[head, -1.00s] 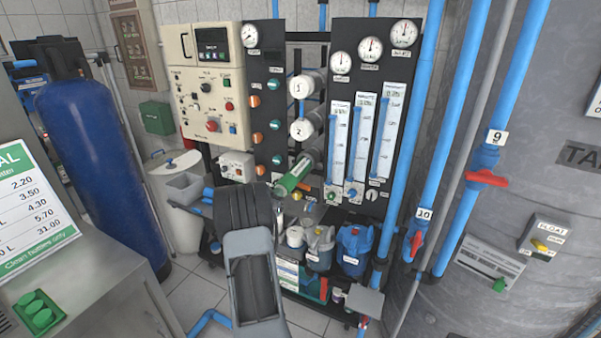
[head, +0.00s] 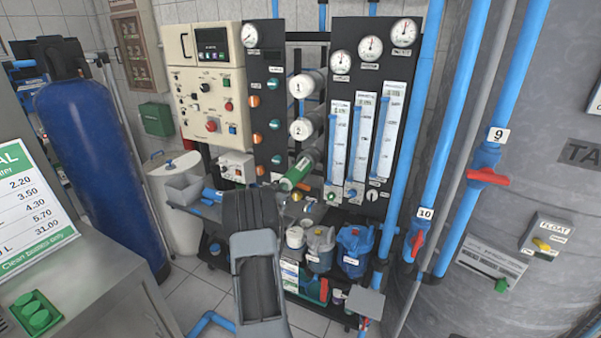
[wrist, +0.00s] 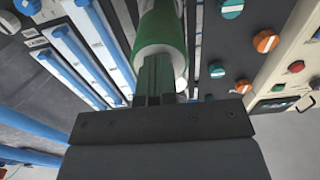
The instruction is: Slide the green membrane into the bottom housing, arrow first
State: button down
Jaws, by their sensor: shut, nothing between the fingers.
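The green membrane (head: 295,175) is a green cylinder sticking slantwise out of the bottom housing (head: 311,154), below the housings marked 1 and 2. Its inner part is hidden inside the housing, and no arrow is visible. In the wrist view the green membrane (wrist: 161,28) shows its pale near end. My gripper (wrist: 158,62) is shut and empty, its fingertips in front of that pale end, overlapping it in view; I cannot tell whether they touch. In the head view my dark wrist stands just below and left of the membrane, and the fingertips are hard to make out.
Valve panel (head: 268,120) and flow meters (head: 361,140) flank the housings closely. Several jugs, including a blue one (head: 354,250), stand on the shelf below. A grey bin (head: 184,188) lies left. Blue pipes (head: 430,130) run at the right.

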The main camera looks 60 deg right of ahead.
jog(key=shift+d+b, duration=0.45)
jog(key=shift+d, duration=2.75)
jog(key=shift+d+p, duration=0.45)
jog(key=shift+d, duration=2.55)
jog(key=shift+a+b, duration=0.3)
jog(key=shift+a, duration=0.3)
jog(key=shift+a+b, duration=0.75)
jog(key=shift+a, duration=2.7)
